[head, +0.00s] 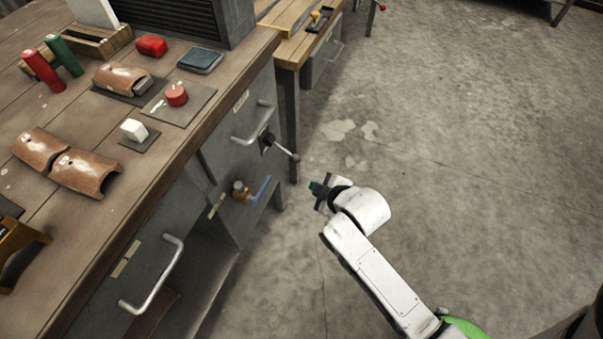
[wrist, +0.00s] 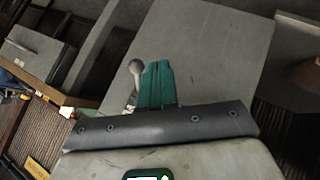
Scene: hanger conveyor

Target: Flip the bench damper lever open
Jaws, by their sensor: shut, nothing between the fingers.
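The damper lever (head: 284,150) sticks out from the front of the bench near its right corner, a thin metal rod with a rounded grey knob on a dark pivot. In the wrist view its knob (wrist: 136,67) shows just left of the fingertips, with the rod partly hidden behind them. My gripper (head: 314,187) is in front of the bench, below and to the right of the lever in the head view. Its teal fingers (wrist: 158,68) are shut and empty. I cannot tell whether they touch the lever.
A valve with a blue handle (head: 262,188) sits lower on the bench front. Drawer handles (head: 255,125) project nearby. The benchtop (head: 75,105) carries a red knob (head: 176,94), a white switch (head: 134,129) and brown curved covers. The concrete floor on the right is clear.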

